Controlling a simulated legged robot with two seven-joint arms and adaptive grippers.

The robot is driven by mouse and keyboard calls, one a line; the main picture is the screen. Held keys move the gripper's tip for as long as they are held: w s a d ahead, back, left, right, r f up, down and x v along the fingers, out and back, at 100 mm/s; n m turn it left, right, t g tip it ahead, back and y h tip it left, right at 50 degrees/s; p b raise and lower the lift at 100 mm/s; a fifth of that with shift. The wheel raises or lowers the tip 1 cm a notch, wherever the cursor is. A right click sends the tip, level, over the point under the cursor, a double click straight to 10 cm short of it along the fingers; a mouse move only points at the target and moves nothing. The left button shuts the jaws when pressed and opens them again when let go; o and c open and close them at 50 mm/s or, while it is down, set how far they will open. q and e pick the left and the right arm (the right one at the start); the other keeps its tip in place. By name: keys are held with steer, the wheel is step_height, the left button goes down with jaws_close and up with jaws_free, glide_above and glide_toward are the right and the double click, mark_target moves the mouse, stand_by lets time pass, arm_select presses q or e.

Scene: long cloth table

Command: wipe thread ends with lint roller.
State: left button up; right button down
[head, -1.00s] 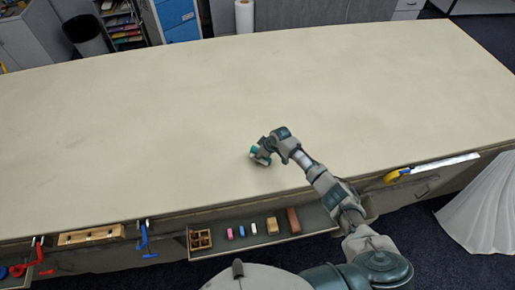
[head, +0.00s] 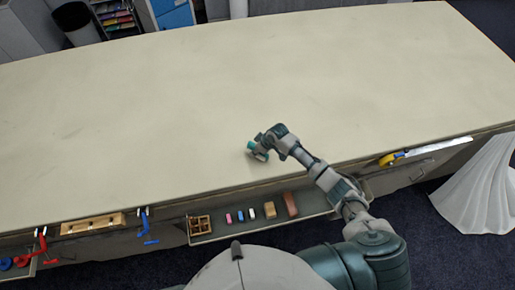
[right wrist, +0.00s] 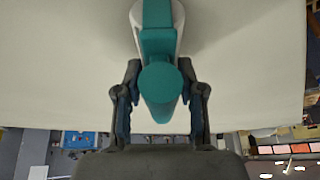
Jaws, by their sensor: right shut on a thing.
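The lint roller has a teal handle (right wrist: 160,85) with a white or pale grey head (right wrist: 180,12) beyond it in the right wrist view. My right gripper (right wrist: 160,120) is shut around the teal handle, one dark finger on each side. In the head view my right gripper (head: 259,152) is low over the front middle of the table, and the roller's teal part (head: 252,146) shows at its tip. I cannot tell whether the roller touches the cloth. I cannot make out thread ends on the pale cloth table (head: 200,90). My left gripper is not in view.
The tabletop around the gripper is clear. An open drawer (head: 240,236) below the front edge holds several small blocks and a wooden divided box (head: 201,225). Red clamps (head: 42,240), blue clamps (head: 145,228) and a yellow tape piece (head: 387,159) are along the front edge.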

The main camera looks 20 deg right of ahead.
steer(key=shift+s+a+f, duration=0.1)
steer(key=shift+a+f, duration=0.05)
steer(key=shift+a, duration=0.15)
steer(key=shift+w+a+b, duration=0.1)
steer(key=shift+w+b, duration=0.95)
steer(key=shift+w, duration=0.2)
steer(key=shift+w+b, duration=0.3)
steer(key=shift+w, duration=0.25)
steer(key=shift+w+b, duration=1.05)
steer(key=shift+w, duration=0.1)
steer(key=shift+w+b, duration=0.4)
steer(key=shift+w, duration=0.15)
steer(key=w+b, duration=0.2)
steer(key=b, duration=0.1)
steer(key=shift+w, duration=0.35)
steer(key=shift+w+r+b, duration=0.3)
steer(key=shift+w+b, duration=0.1)
steer(key=shift+b, duration=0.05)
